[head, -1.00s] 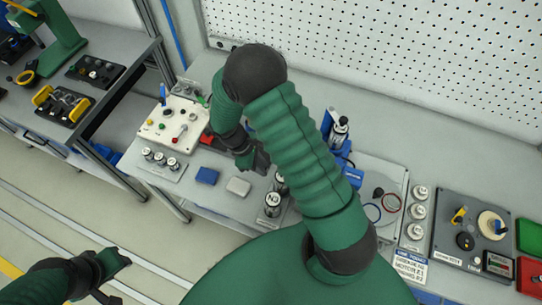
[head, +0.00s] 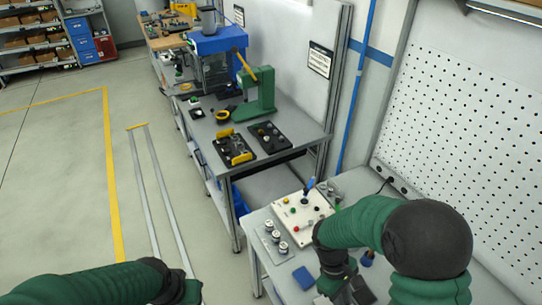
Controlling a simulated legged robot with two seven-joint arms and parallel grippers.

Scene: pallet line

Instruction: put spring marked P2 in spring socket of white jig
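I cannot make out a spring marked P2 in the head view, and I see nothing that I can name for sure as the white jig. A white panel box (head: 303,212) with a blue-topped lever and coloured buttons stands on the near bench. My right gripper (head: 346,292) is low over this bench, in front of the panel box; its fingers are dark and partly cut by the picture's lower edge. My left gripper (head: 188,290) is at the bottom edge, over the floor left of the bench. Neither gripper's opening can be read.
A plate with several metal cylinders (head: 274,239) and a blue block (head: 304,278) lie on the near bench. A farther bench (head: 291,128) carries a green press (head: 264,95) and black trays (head: 236,148). A perforated wall (head: 455,120) stands behind the near bench. The floor at left is clear.

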